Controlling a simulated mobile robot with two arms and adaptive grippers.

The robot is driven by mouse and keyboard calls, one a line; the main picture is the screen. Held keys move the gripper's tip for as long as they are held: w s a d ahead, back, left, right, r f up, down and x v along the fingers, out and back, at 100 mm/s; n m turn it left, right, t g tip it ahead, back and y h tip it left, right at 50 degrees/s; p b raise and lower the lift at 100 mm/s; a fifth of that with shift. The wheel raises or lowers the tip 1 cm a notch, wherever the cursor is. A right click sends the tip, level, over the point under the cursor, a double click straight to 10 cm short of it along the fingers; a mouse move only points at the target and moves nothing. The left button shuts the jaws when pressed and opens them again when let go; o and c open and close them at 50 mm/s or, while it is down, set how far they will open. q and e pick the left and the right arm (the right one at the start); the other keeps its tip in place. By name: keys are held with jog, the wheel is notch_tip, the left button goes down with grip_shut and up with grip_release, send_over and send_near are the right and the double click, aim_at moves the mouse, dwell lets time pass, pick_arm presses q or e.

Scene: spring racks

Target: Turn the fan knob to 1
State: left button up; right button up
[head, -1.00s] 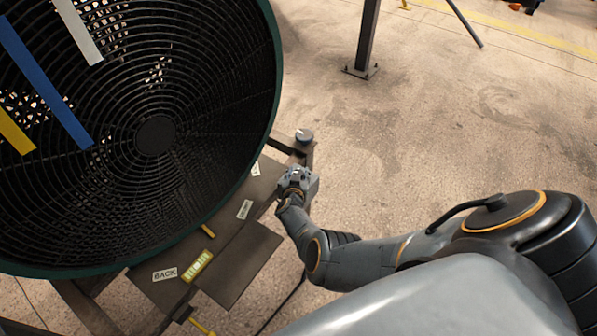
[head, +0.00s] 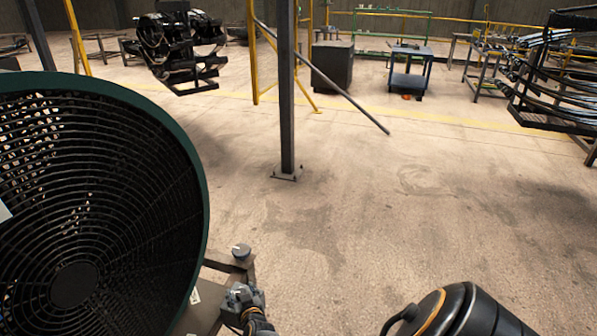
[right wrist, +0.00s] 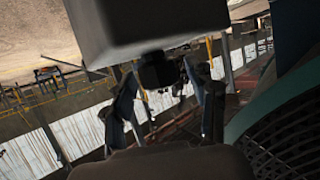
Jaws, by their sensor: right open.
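The fan (head: 75,285) with its dark round grille and green rim fills the left of the head view. The fan rim (right wrist: 270,95) shows at the right there. The knob's marks are too small to read. My left gripper is not in view.
A dark post (head: 287,90) stands on the floor beyond the fan. A blue cart (head: 408,68) and racks with hoses (head: 555,75) stand at the back. A grey block (right wrist: 145,20) covers the top of the right wrist view.

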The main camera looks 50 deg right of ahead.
jog(key=shift+d+f+n+y+b, duration=0.2)
jog(key=shift+n+y+b, duration=0.15)
jog(key=shift+n+y, duration=0.15)
jog(key=n+y+b, duration=0.2)
jog(key=b, duration=0.2)
jog(key=n+t+y+b, duration=0.1)
jog(key=n+y+b, duration=0.1)
jog(key=b, duration=0.2)
jog(key=shift+a+f+y, duration=0.2)
jog(key=shift+y, duration=0.2)
jog(key=p+v, duration=0.2)
jog(key=v, duration=0.1)
jog(key=shift+w+r, duration=0.1)
jog(key=shift+r, duration=0.25)
jog(key=p+v, duration=0.2)
jog(key=v, duration=1)
jog(key=s+a+f+g+p, duration=0.2)
jog(key=s+f+g, duration=0.1)
jog(key=s+f, duration=0.4)
jog(key=s+a+f+g+p, duration=0.1)
jog(key=s+a+f+g, duration=0.2)
jog(key=s+f, duration=0.5)
jog(key=shift+s+a+f+p, duration=0.25)
jog(key=shift+f+p, duration=0.1)
jog(key=shift+f, duration=2.9)
